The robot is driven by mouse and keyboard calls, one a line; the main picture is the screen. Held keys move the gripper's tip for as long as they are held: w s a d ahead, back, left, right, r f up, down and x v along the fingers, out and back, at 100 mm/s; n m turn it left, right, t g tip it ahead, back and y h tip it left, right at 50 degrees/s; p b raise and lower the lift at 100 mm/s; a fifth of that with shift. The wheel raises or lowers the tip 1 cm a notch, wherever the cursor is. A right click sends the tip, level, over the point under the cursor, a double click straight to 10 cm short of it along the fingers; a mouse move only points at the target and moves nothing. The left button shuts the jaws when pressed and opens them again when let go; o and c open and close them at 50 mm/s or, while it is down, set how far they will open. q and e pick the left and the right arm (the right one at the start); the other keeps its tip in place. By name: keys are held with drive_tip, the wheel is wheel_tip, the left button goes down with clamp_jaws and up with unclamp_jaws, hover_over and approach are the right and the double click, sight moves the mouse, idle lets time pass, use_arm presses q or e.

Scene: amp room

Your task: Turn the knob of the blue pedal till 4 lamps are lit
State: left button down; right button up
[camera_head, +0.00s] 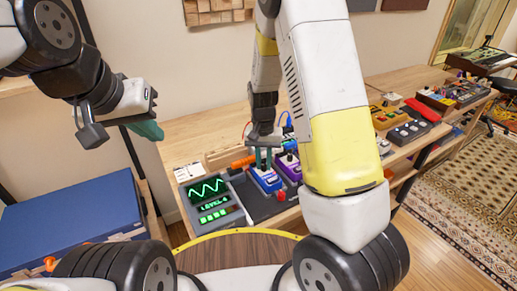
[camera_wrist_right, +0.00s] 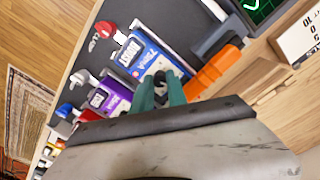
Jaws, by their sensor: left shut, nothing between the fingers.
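The blue pedal (camera_head: 266,179) stands on the dark board on the bench, and its "BOOST" label shows in the right wrist view (camera_wrist_right: 139,55). My right gripper (camera_head: 263,157) points down over this pedal. In the right wrist view its green fingers (camera_wrist_right: 162,92) stand either side of the pedal's dark knob (camera_wrist_right: 160,77) and appear closed on it. The fingers partly hide the knob. The level display (camera_head: 211,203) left of the pedal shows a green wave above a row of several lit green lamps (camera_head: 214,215). My left gripper (camera_head: 150,130) is shut and empty, raised at the left, away from the pedals.
A purple pedal (camera_head: 288,168) stands right beside the blue one. An orange plug (camera_head: 243,162) lies close behind the blue pedal. A blue case (camera_head: 70,218) is at the left. More pedals (camera_head: 408,131) stand on the bench farther right.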

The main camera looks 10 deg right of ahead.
drive_tip(key=o, duration=0.5)
drive_tip(key=shift+c, duration=0.2)
